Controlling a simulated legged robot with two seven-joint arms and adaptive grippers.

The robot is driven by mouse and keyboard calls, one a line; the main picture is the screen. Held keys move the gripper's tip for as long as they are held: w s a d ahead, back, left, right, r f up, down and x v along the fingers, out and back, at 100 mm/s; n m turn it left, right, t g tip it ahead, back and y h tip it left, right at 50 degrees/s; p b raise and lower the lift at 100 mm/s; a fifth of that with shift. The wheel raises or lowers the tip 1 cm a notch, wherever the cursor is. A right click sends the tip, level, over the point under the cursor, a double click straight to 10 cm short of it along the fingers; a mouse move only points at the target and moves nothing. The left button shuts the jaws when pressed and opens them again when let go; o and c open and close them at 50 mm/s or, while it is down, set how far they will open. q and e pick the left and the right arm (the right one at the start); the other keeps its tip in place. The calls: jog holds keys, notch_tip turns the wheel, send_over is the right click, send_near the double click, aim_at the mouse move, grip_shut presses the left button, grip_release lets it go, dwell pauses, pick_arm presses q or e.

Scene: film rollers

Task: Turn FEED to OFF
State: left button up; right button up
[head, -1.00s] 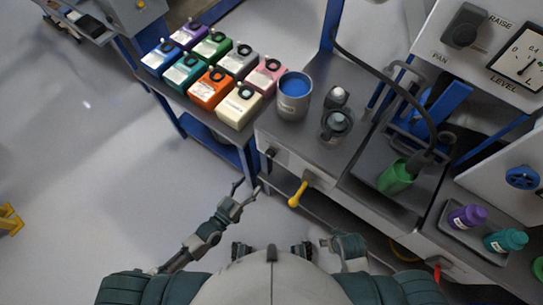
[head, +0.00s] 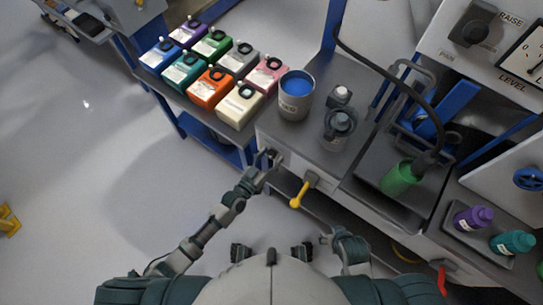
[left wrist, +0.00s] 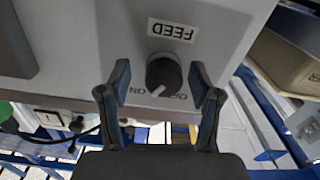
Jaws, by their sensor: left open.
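The FEED knob (left wrist: 163,73) is round and black, on a light grey panel in the left wrist view. Its FEED label (left wrist: 172,30) appears upside down. Its white pointer mark slants down and left, towards the ON print; the OFF print is at lower right. My left gripper (left wrist: 160,80) is open, with one dark finger on each side of the knob and gaps visible between. In the head view my left gripper (head: 268,160) is at the bench's front panel, largely covering the knob. My right gripper cannot be made out.
A yellow-handled lever (head: 299,195) sticks out of the panel right of my left gripper. Above are a pot of blue liquid (head: 296,85) and several coloured containers (head: 210,87). A green cylinder (head: 400,178) stands right.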

pick_arm(q)
jog(key=shift+a, duration=0.65)
jog(key=c, duration=0.6)
jog(key=shift+a, duration=0.1)
jog(key=c, duration=0.4)
jog(key=shift+c, duration=0.7)
jog(key=shift+d, duration=0.55)
jog(key=shift+a+n, duration=0.2)
jog(key=shift+n, duration=0.9)
jog(key=n, duration=0.3)
jog(key=shift+d+n, duration=0.15)
jog(key=shift+n, duration=0.15)
jog(key=n+b, duration=0.1)
jog(key=n, duration=0.4)
jog(key=shift+n, duration=0.6)
pick_arm(e)
jog(key=w, duration=0.1)
jog(key=w+a+t, duration=0.1)
jog(key=w+t, duration=0.1)
jog(key=shift+w+a+r, duration=0.2)
jog(key=shift+w+a, duration=0.05)
jog(key=shift+a, duration=0.15)
jog(key=shift+w, duration=0.1)
